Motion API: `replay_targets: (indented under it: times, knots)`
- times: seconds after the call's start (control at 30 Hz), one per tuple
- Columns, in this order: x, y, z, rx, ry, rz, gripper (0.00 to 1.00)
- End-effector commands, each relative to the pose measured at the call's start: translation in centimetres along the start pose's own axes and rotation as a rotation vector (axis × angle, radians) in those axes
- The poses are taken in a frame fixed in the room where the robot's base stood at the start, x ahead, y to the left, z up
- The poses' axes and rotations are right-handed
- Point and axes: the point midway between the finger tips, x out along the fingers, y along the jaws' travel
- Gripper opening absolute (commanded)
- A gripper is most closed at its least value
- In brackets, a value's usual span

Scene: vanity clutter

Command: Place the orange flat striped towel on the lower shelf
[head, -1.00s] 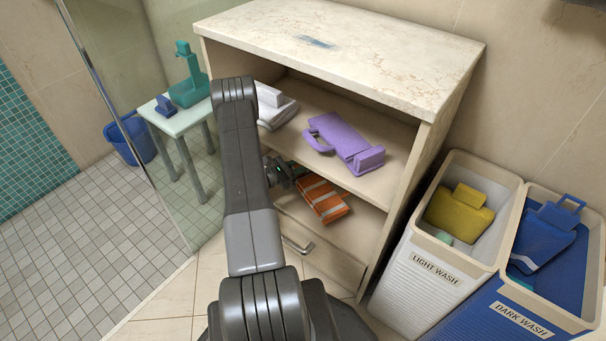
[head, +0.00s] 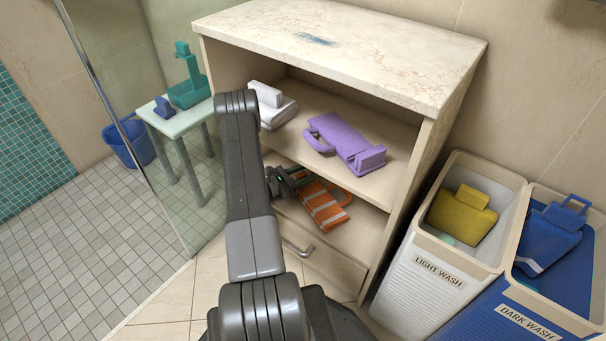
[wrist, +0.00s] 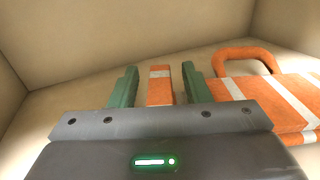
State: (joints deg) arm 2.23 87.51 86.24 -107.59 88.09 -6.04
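The orange striped towel (head: 322,207) lies on the lower shelf (head: 366,222) of the cabinet, with white stripes and a loop at one side. In the wrist view its striped body (wrist: 270,100) reaches to the right, and a narrow striped block (wrist: 160,86) of it stands between my fingers. My gripper (head: 286,181) is inside the lower shelf space at the towel's left end. In the wrist view my gripper (wrist: 158,84) is open, with a small gap between the block and each green finger. My arm hides part of the shelf's left side.
A purple towel (head: 345,142) and a white towel (head: 272,106) lie on the shelf above. A drawer (head: 325,262) is below. The light wash bin (head: 425,270) and dark wash bin (head: 510,320) stand at right. A small table (head: 178,124) stands at left.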

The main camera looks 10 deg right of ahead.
Motion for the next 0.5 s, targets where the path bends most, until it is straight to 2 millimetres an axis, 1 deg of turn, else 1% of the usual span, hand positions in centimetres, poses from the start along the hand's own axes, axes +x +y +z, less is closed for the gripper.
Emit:
replay_targets:
  times: [0.2,0.37,0.5]
  knots:
    - [-0.1,0.0,0.4,0.0,0.0,0.0,0.43]
    - [-2.4,0.1,0.3,-0.001,0.0,0.005,0.43]
    - [-5.2,0.1,0.4,-0.002,0.0,0.006,0.43]
